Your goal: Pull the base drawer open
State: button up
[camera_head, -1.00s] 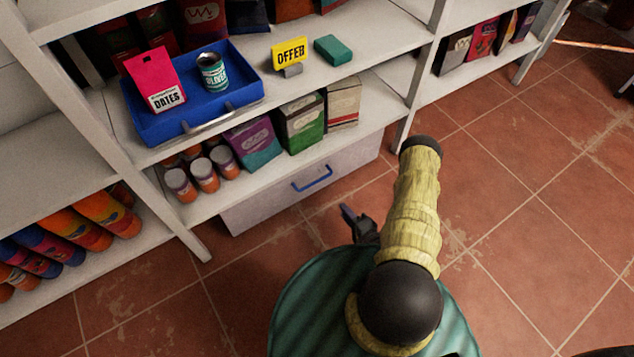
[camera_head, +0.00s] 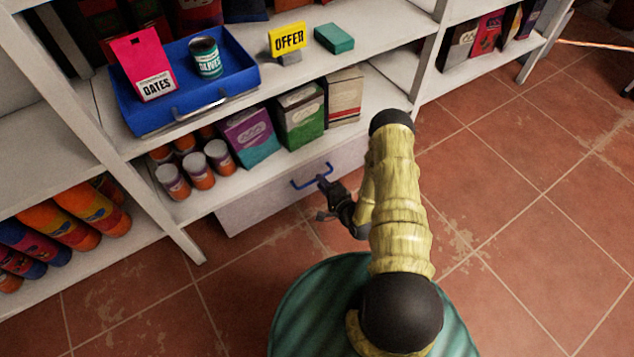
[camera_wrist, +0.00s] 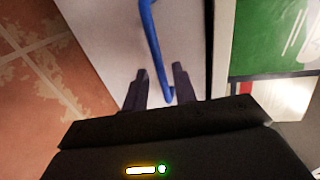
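The base drawer (camera_head: 262,200) is a pale grey-white front under the lowest shelf, and it looks closed. Its blue bar handle (camera_head: 312,178) is on the front; in the wrist view the handle (camera_wrist: 154,42) runs down from the top edge towards the fingers. My gripper (camera_head: 322,182) is at the handle in the head view. In the wrist view my gripper (camera_wrist: 160,78) has its two dark fingers apart, with the lower end of the handle lying between them. I cannot tell whether the fingers touch it.
Above the drawer, a shelf holds several orange-and-white jars (camera_head: 198,170) and boxes such as a green one (camera_head: 300,116). Higher up are a blue tray (camera_head: 150,122) and a yellow OFFER sign (camera_head: 287,39). Tiled floor (camera_head: 520,200) to the right is clear.

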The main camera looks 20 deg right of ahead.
jog(key=shift+b+x, duration=0.55)
jog(key=shift+x, duration=1.2)
jog(key=shift+c, duration=0.4)
grip_shut()
jog(key=shift+s, duration=0.1)
